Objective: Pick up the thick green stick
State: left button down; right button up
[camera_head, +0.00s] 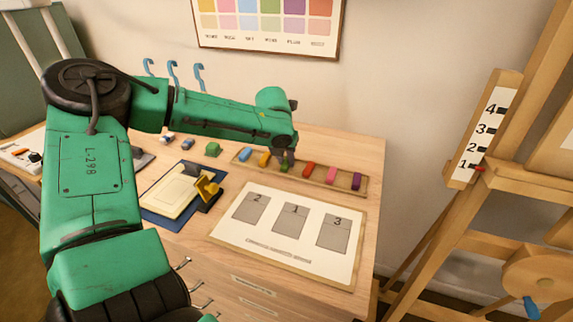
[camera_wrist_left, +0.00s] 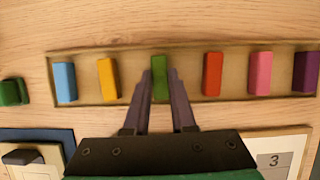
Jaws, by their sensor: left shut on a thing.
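The green stick (camera_wrist_left: 160,78) lies in a wooden tray (camera_wrist_left: 185,90), between an orange-yellow stick (camera_wrist_left: 108,79) and a red stick (camera_wrist_left: 212,74). My left gripper (camera_wrist_left: 160,90) is shut on the green stick, with one finger on each side of it. The stick is still in or just over the tray; I cannot tell whether it is lifted. In the head view my left gripper (camera_head: 285,158) hangs over the tray (camera_head: 330,186), and the green stick (camera_head: 284,168) shows partly beneath it. My right gripper is not in view.
The tray also holds blue (camera_head: 245,155), pink (camera_head: 331,174) and purple (camera_head: 356,181) sticks. A separate green block (camera_head: 213,149) stands left of the tray. A white board with numbered grey patches (camera_head: 265,258) lies in front. A wooden easel (camera_head: 480,240) stands to the right.

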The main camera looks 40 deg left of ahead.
aim_at(285, 163)
pick_arm(q)
notch_tip(285, 163, up, 20)
jog(key=p, duration=0.3)
jog(key=c, duration=1.5)
grip_release()
jog(key=shift+c, duration=0.2)
jog(key=shift+a, duration=0.15)
grip_shut()
